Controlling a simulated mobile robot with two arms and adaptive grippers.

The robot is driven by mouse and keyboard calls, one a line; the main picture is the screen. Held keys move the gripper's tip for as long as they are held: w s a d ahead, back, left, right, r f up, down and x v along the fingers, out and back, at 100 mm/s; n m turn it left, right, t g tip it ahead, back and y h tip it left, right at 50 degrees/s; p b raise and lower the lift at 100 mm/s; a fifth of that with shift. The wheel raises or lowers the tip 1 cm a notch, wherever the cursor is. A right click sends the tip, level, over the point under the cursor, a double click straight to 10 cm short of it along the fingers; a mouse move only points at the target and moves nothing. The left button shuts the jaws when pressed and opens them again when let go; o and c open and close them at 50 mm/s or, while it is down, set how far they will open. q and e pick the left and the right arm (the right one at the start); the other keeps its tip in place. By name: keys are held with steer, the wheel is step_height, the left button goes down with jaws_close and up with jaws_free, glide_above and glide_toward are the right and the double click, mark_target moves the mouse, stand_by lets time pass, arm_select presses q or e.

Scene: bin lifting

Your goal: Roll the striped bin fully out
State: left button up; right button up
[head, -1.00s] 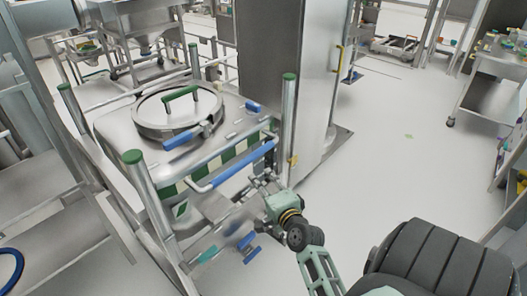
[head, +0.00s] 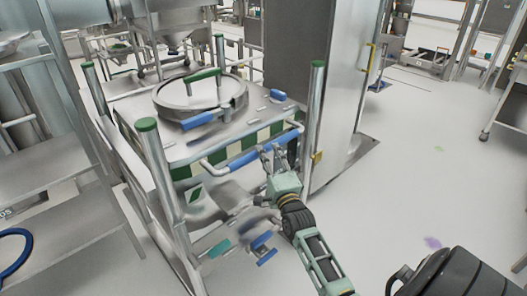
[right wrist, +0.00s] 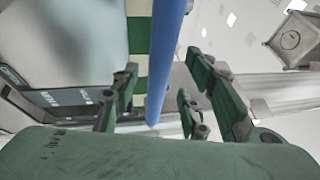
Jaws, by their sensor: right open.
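The striped bin (head: 262,134) has a steel body with a green and white checked band and a round lid (head: 192,97) with a green handle. It stands inside a steel frame with green-capped posts. A blue push bar (head: 246,157) runs across its front. My right gripper (head: 272,153) is at the right part of this bar, open. In the right wrist view the blue bar (right wrist: 166,60) passes between the two open fingers (right wrist: 155,105), with a gap visible on each side. My left gripper is not in view.
A green-capped post (head: 314,115) stands just right of my gripper, with a tall steel cabinet (head: 345,80) behind it. Blue and green pedals (head: 262,240) sit low at the front. Steel shelving (head: 70,200) is on the left. The floor at right is open.

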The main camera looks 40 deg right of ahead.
steer(key=shift+x, duration=2.1)
steer(key=shift+c, duration=0.5)
jaws_close()
